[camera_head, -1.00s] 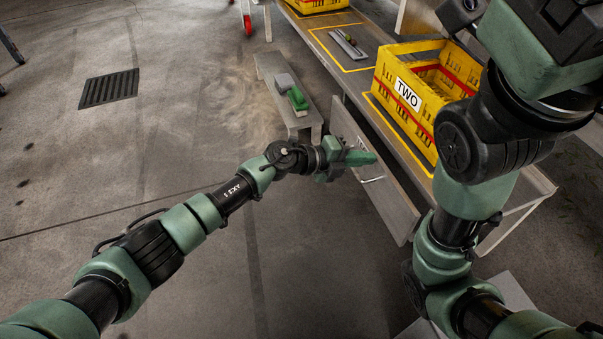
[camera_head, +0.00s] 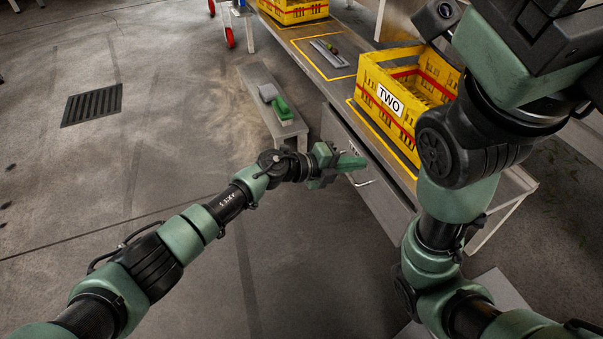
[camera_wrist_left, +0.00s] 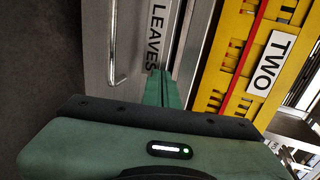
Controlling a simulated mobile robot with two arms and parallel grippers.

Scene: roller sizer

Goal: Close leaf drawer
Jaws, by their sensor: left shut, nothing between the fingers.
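The leaf drawer's grey front (camera_head: 384,204) is under the right-hand bench's edge, with a metal handle (camera_head: 363,182). In the left wrist view the front (camera_wrist_left: 100,25) carries the label LEAVES (camera_wrist_left: 157,38) and the handle (camera_wrist_left: 118,50). The front looks close to the bench edge; I cannot tell whether it is fully flush. My left gripper (camera_head: 352,163) is shut and empty, its fingertips at the upper part of the drawer front by the label. It shows in the left wrist view (camera_wrist_left: 165,88) too. My right arm crosses the right side; its gripper is out of view.
A yellow crate marked TWO (camera_head: 388,101) stands on the bench (camera_head: 335,84), with another yellow crate (camera_head: 292,10) farther back. A low grey bench (camera_head: 262,92) holds a green-handled brush (camera_head: 281,108) beyond my left gripper.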

